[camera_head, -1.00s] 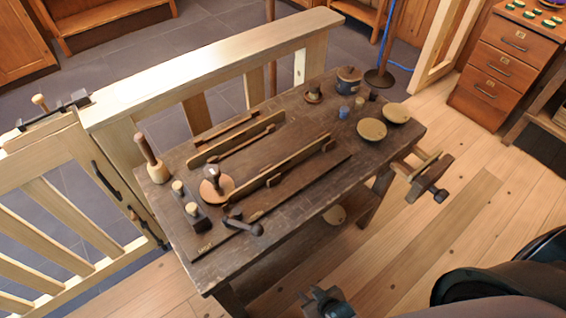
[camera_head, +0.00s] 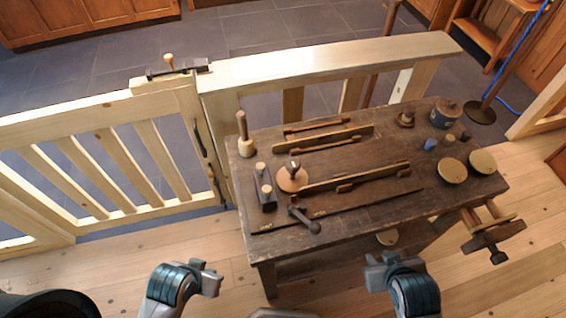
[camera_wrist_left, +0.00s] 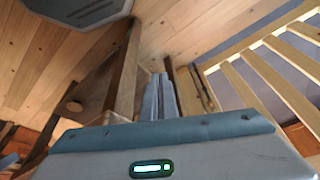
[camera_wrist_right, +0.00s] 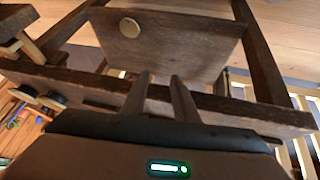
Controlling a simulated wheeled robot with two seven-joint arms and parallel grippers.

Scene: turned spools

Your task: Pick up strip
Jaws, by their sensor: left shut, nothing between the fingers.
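A long thin dark strip (camera_head: 365,205) lies along the near edge of the dark workbench (camera_head: 455,205). A taller wooden strip (camera_head: 380,174) stands behind it, held in small blocks. Two shorter strips lie further back: a lighter one (camera_head: 350,133) and a thin one (camera_head: 318,125). I cannot tell which is the task's strip. My right gripper (camera_head: 376,273) is in front of the bench, below its top; its fingers are apart and empty in the right wrist view (camera_wrist_right: 160,82). My left gripper (camera_head: 212,278) is left of the bench's near-left leg, shut and empty; its fingers meet in the left wrist view (camera_wrist_left: 161,85).
On the bench stand a mallet (camera_head: 243,140), a round knobbed piece (camera_head: 292,178), a dark block with pegs (camera_head: 264,187), a dark handled tool (camera_head: 304,218), round discs (camera_head: 453,171) and a blue jar (camera_head: 445,115). A vise (camera_head: 492,236) juts out at right. A pale wooden fence (camera_head: 300,66) runs behind.

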